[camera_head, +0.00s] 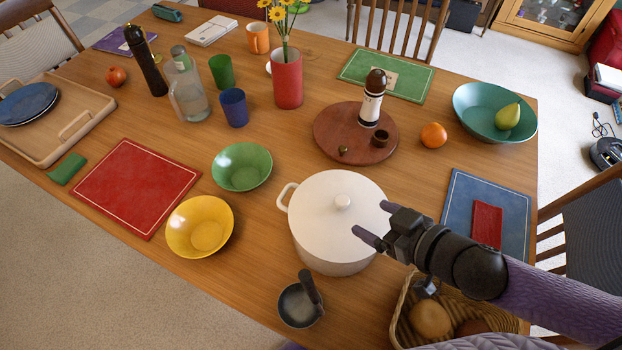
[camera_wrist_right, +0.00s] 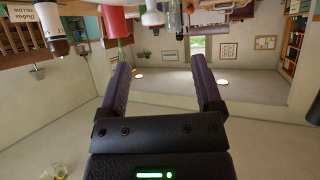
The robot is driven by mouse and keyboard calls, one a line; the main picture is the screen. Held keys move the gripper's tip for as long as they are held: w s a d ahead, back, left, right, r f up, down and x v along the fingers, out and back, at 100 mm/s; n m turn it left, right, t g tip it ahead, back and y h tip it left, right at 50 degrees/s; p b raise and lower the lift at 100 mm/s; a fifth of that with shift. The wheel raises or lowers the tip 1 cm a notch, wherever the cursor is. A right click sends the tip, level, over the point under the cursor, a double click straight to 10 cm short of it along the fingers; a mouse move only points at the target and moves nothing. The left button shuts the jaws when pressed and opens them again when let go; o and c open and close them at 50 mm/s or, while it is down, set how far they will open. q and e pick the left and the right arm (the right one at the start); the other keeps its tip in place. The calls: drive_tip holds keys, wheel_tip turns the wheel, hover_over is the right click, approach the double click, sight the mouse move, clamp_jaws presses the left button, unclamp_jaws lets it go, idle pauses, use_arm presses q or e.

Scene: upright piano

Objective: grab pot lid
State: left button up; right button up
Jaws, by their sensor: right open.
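The white pot (camera_head: 322,255) stands on the wooden table with its white lid (camera_head: 325,190) on top. I cannot tell how high the fingers are above the lid. The right wrist view shows the spread fingers (camera_wrist_right: 161,75) with nothing between them. My left gripper is not in view.
A basket (camera_head: 400,318) with round food lies under my right arm. Green (camera_head: 242,167) and yellow (camera_head: 200,227) bowls stand to the left. A round wooden board (camera_head: 330,135) with a bottle lies behind.

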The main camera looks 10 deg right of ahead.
sight(347, 204)
drive_tip(key=b+x, duration=0.1)
drive_tip(key=x, duration=0.2)
drive_tip(key=b+x, duration=0.1)
drive_tip(key=x, duration=0.2)
drive_tip(key=d+b+x, duration=0.1)
drive_tip(key=x, duration=0.2)
drive_tip(key=shift+w+a+f+b, duration=0.2)
drive_tip(key=shift+w+f+b, duration=0.1)
drive_tip(key=shift+f, duration=0.3)
drive_tip(key=shift+w+a, duration=0.15)
clamp_jaws()
